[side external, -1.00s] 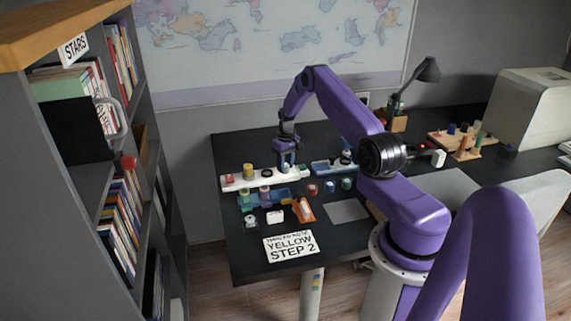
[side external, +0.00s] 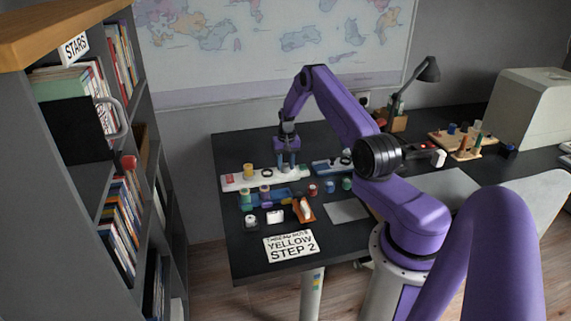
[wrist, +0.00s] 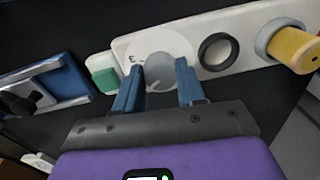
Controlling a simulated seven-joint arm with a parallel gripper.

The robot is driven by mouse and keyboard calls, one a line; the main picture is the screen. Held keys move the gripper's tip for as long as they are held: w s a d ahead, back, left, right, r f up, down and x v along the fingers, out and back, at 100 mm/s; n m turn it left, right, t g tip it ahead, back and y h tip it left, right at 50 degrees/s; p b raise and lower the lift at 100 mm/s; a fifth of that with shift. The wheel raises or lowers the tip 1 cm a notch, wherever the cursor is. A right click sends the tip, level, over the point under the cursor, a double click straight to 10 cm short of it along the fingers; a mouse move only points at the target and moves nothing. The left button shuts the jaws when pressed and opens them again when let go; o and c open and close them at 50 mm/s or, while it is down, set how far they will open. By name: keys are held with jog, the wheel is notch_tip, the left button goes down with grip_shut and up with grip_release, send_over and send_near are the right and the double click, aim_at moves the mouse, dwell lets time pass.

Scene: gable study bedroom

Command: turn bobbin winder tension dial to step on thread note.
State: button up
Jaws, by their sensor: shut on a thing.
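The thread note (side external: 291,246) lies at the front of the desk and reads "YELLOW STEP 2". The white bobbin winder (side external: 236,182) lies further back, with a yellow bobbin (side external: 248,170) on it. In the wrist view, the round grey tension dial (wrist: 158,72) sits between the blue fingers of my gripper (wrist: 161,72), which is shut on it. A "3" shows on the pale plate left of the dial, and a mark shows on the dial's lower part. The fingers hide some of the scale. In the side view my gripper (side external: 287,162) hides the dial.
The winder also has a black ring (wrist: 218,51) and a green block (wrist: 105,78). A blue tray (side external: 264,199) with spools stands in front, an orange-handled tool (side external: 304,209) beside it. Another blue holder (side external: 328,166) is close on the right. A bookshelf stands left.

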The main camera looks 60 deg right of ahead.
aim_at(287, 165)
dwell(0.3)
jog(key=o, duration=1.1)
jog(key=shift+c, duration=0.2)
jog(key=shift+r, duration=0.1)
notch_tip(287, 165, up, 17)
jog(key=shift+s+d, duration=0.2)
jog(key=shift+r, duration=0.1)
